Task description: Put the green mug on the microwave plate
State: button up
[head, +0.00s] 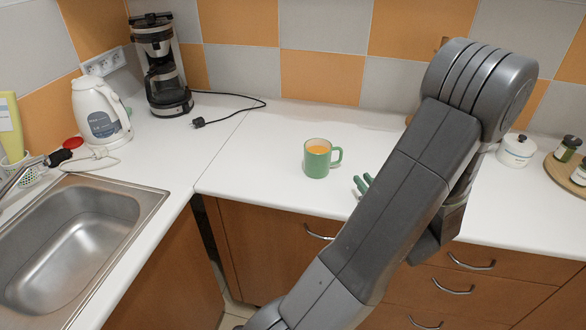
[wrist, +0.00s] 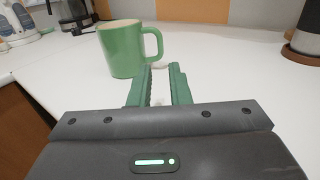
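The green mug (head: 317,160) stands upright on the white counter in the head view, with its handle to the right and an orange inside showing. In the wrist view the mug (wrist: 122,50) is ahead and slightly left, its handle toward the right. My gripper (wrist: 163,72) has its two green fingers apart with nothing between them. The fingertips are close to the mug's handle in the picture; I cannot tell if they touch it. In the head view my gripper (head: 362,184) is right of the mug, mostly hidden by my arm. No microwave or plate is in view.
A coffee maker (head: 160,66) and a white kettle (head: 101,112) stand at the left, near a steel sink (head: 150,205). A black cord with a plug (head: 198,122) lies behind. A white lidded jar (head: 516,150) and a wooden tray (head: 562,176) are at the right.

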aim_at(340, 162)
jog(key=shift+w, duration=0.1)
jog(key=p+x, duration=0.1)
jog(key=x, duration=0.6)
jog(key=shift+w+p, duration=0.35)
jog(key=shift+w, duration=0.05)
jog(key=shift+f+p+x, duration=0.15)
jog(key=shift+p+x, duration=0.3)
jog(key=shift+x, duration=1)
jog(key=shift+f+p+x, duration=0.15)
jog(key=shift+p+x, duration=0.3)
jog(key=shift+x, duration=1)
jog(key=shift+a, duration=0.15)
grip_shut()
jog(key=shift+r, duration=0.1)
